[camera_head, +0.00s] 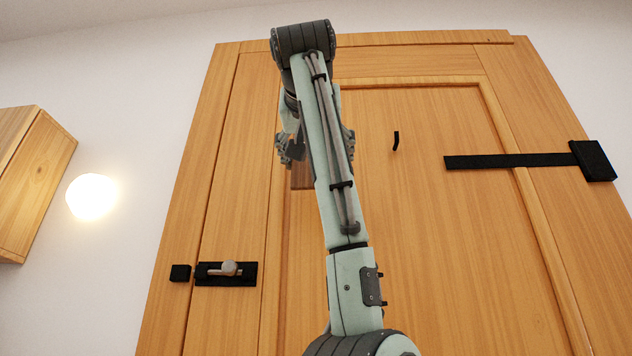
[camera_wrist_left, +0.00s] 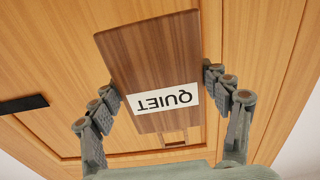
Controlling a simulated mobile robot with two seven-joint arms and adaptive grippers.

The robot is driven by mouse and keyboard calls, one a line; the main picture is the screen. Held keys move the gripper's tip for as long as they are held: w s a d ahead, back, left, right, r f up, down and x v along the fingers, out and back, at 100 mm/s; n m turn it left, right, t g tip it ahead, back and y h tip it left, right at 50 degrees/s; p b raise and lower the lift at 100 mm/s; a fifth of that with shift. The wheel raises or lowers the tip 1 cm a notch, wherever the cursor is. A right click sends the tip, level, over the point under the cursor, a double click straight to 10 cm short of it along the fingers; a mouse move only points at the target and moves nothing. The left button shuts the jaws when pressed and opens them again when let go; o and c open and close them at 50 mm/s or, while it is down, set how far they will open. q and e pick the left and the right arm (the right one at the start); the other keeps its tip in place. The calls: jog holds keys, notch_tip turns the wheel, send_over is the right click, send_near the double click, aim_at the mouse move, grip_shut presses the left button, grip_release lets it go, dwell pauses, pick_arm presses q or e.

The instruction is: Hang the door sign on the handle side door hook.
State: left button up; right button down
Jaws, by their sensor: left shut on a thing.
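The door sign (camera_wrist_left: 145,60) is a dark brown wooden board with a white "QUIET" label, upside down in the left wrist view. My left gripper (camera_wrist_left: 163,95) is shut on it, with a finger at each side edge. In the head view the gripper (camera_head: 315,148) is raised in front of the door (camera_head: 430,260). Only a small brown part of the sign (camera_head: 301,176) shows there, behind my arm. One black door hook (camera_head: 396,140) shows to the right of my arm, on the hinge strap's side. No hook shows on the latch side; my arm hides part of the panel.
A black latch with a pale knob (camera_head: 229,269) is at the door's lower left. A black hinge strap (camera_head: 510,160) is at the right. A wooden cabinet (camera_head: 35,180) and a lit lamp (camera_head: 91,197) are on the left wall.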

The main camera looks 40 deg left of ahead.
jog(key=shift+s+d+f, duration=0.55)
jog(key=shift+s+f, duration=0.45)
jog(key=shift+f, duration=0.8)
pick_arm(q)
jog(key=w+a+f, duration=0.2)
jog(key=w+a, duration=0.1)
jog(key=w, duration=0.2)
jog(key=shift+w+a+f, duration=0.15)
jog(key=shift+w+a, duration=0.15)
jog(key=shift+w, duration=0.1)
pick_arm(e)
jog(key=r, duration=0.1)
jog(key=w+r, duration=0.1)
jog(key=w+a+r, duration=0.1)
jog(key=shift+a+r, duration=0.1)
jog(key=shift+r, duration=0.3)
